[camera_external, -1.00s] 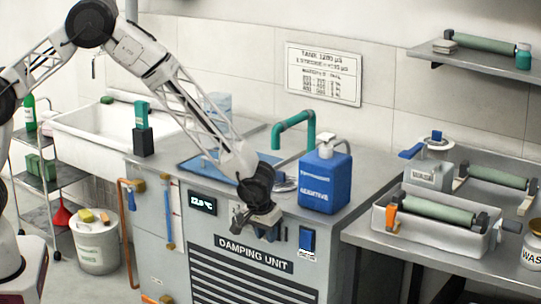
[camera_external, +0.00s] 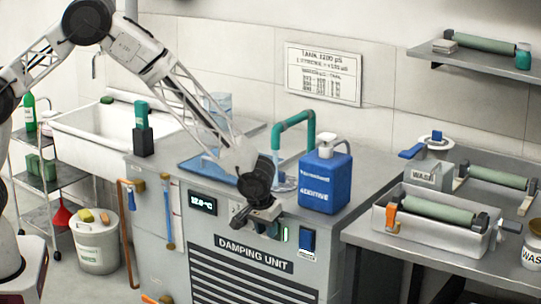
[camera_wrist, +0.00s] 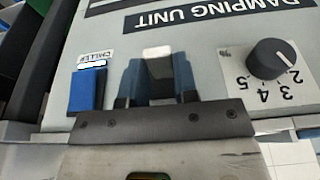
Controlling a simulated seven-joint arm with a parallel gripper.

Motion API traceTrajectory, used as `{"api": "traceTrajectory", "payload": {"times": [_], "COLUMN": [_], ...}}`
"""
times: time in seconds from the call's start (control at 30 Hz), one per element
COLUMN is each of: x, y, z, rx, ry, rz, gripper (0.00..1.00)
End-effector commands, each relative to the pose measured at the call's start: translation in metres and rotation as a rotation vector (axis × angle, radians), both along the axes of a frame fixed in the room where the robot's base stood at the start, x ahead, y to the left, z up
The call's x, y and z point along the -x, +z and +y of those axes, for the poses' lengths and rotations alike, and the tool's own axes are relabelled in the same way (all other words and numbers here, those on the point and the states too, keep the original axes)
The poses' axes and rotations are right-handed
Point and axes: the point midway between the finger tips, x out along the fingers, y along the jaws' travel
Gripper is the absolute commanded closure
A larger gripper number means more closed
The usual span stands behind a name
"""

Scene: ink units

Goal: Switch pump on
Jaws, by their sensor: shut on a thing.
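The damping unit (camera_external: 254,252) is a grey cabinet with a row of controls along its upper front. My gripper (camera_wrist: 158,85) is at this front, its fingers shut on either side of a dark switch with a pale top (camera_wrist: 157,52). The switch's label is hidden, so I cannot read whether it says pump. In the external view my gripper (camera_external: 262,222) partly covers it, and a green lit strip (camera_external: 285,234) shows just right of the gripper. A blue chiller switch (camera_wrist: 87,90) sits beside the gripped switch; it also shows in the external view (camera_external: 307,240).
A black numbered dial (camera_wrist: 270,59) lies on the other side of the gripped switch. A green pipe (camera_external: 296,118) and a blue additive bottle (camera_external: 325,180) stand on the unit's top. A bench with rollers (camera_external: 440,210) is at the right.

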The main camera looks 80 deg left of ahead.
Motion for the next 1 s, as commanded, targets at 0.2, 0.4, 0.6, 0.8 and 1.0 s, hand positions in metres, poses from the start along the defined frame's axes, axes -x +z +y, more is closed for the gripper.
{"api": "traceTrajectory", "payload": {"times": [0.2, 0.4, 0.6, 0.8, 1.0], "x": [-0.001, -0.001, -0.001, -0.001, -0.001], "y": [0.002, 0.005, 0.009, 0.013, 0.018], "z": [0.000, 0.000, 0.000, -0.001, -0.001], "rx": [0.001, 0.000, 0.000, 0.000, 0.000], "ry": [0.000, 0.000, 0.000, 0.000, -0.001], "rz": [-0.002, -0.003, -0.003, -0.001, -0.002], "gripper": [0.86, 0.86, 0.86, 0.86, 0.86]}}
